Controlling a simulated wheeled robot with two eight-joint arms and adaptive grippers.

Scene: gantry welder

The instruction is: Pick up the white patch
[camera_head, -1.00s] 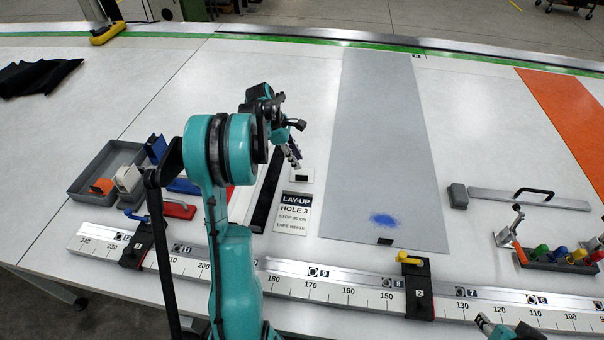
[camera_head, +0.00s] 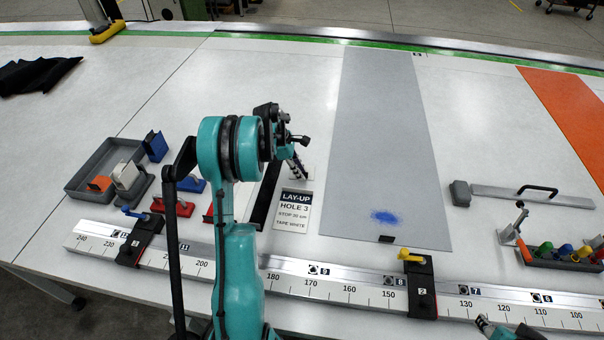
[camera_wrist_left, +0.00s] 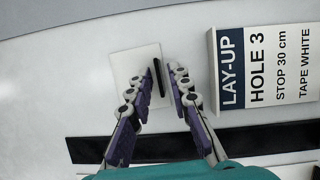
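The white patch (camera_wrist_left: 126,68) is a small pale square with a raised black strip (camera_wrist_left: 158,76) near its right edge in the left wrist view. It lies flat on the table, left of the lay-up sign. My left gripper (camera_wrist_left: 160,80) is open, its purple-and-grey fingers apart over the patch's near right part. The black strip shows between the fingertips; I cannot tell whether they touch it. In the head view the left gripper (camera_head: 298,168) hides most of the patch. Only the tip of my right gripper (camera_head: 484,323) shows at the bottom edge.
A ruler rail (camera_head: 330,283) with clamps runs along the front. A grey tray (camera_head: 88,178) and red and blue blocks are at left.

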